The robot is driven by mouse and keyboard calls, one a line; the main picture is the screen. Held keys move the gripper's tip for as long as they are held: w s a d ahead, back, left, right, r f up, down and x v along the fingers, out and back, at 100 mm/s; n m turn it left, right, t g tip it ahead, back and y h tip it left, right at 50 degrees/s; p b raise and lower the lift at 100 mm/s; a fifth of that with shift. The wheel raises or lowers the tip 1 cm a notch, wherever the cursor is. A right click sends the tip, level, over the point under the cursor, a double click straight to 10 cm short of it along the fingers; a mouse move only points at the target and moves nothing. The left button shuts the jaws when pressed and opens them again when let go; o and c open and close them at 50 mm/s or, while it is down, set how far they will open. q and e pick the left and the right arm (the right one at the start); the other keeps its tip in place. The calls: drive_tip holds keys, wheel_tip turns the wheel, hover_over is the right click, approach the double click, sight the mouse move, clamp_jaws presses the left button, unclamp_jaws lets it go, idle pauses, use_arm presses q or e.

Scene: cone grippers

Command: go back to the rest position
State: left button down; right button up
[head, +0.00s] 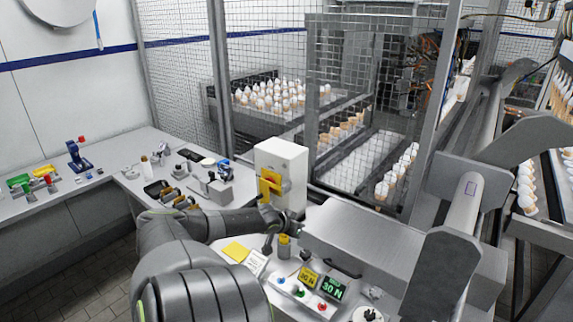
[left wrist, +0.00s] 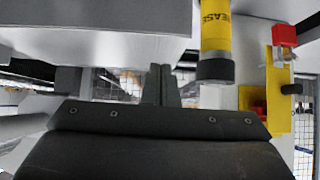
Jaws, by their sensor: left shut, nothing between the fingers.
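My left gripper (head: 283,219) is at the end of my left arm, which reaches in from the lower left of the head view. It is over the console bench, in front of the white box (head: 291,160) with a yellow panel. In the left wrist view my left gripper (left wrist: 162,84) has its two dark fingers together, with nothing between them. A yellow cylinder with a black end (left wrist: 215,35) is right of the fingers and apart from them. My right gripper is not in view.
A yellow-topped post (head: 284,245) stands just below the left gripper. Displays (head: 331,288) and buttons sit on the console in front. Small tools cover the bench (head: 105,207) at left. A mesh fence (head: 350,80) stands behind. Metal machine parts (head: 450,230) fill the right.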

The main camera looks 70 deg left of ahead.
use_arm(q)
drive_tip(key=s, duration=0.1)
drive_tip(key=s+d+f, duration=0.1)
drive_tip(key=s+d, duration=0.1)
drive_tip(key=s, duration=0.1)
drive_tip(key=shift+d+f+p, duration=0.15)
drive_tip(key=shift+f+p, duration=0.15)
